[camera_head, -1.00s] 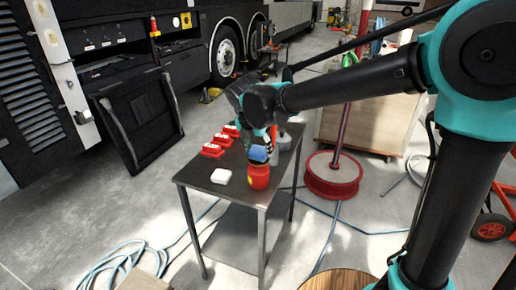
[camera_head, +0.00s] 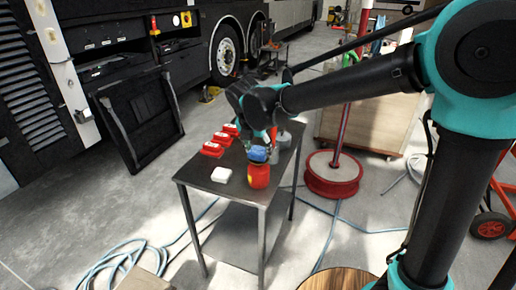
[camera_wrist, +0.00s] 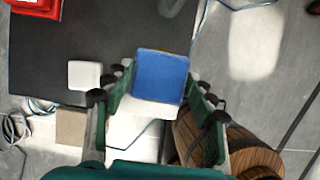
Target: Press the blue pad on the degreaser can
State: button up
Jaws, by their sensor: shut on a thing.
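The degreaser can (camera_head: 259,178) is red with a yellow label patch and stands upright near the right front edge of the dark table (camera_head: 195,176). The blue pad (camera_head: 258,154) is at the top of the can; I cannot tell whether they touch. In the wrist view the blue pad (camera_wrist: 161,77) shows as a square between the two fingers of my gripper (camera_wrist: 161,86), which is shut on it. In the head view my gripper (camera_head: 264,138) is just above and behind the can.
A small white block (camera_head: 222,175) lies left of the can. Several red items (camera_head: 212,149) stand in a row behind it.

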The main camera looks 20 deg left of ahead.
aim_at(258, 151)
jog(key=shift+f, duration=0.7)
dwell(0.6)
dwell(0.5)
jog(key=shift+r, duration=3.5)
jog(key=shift+s, duration=0.1)
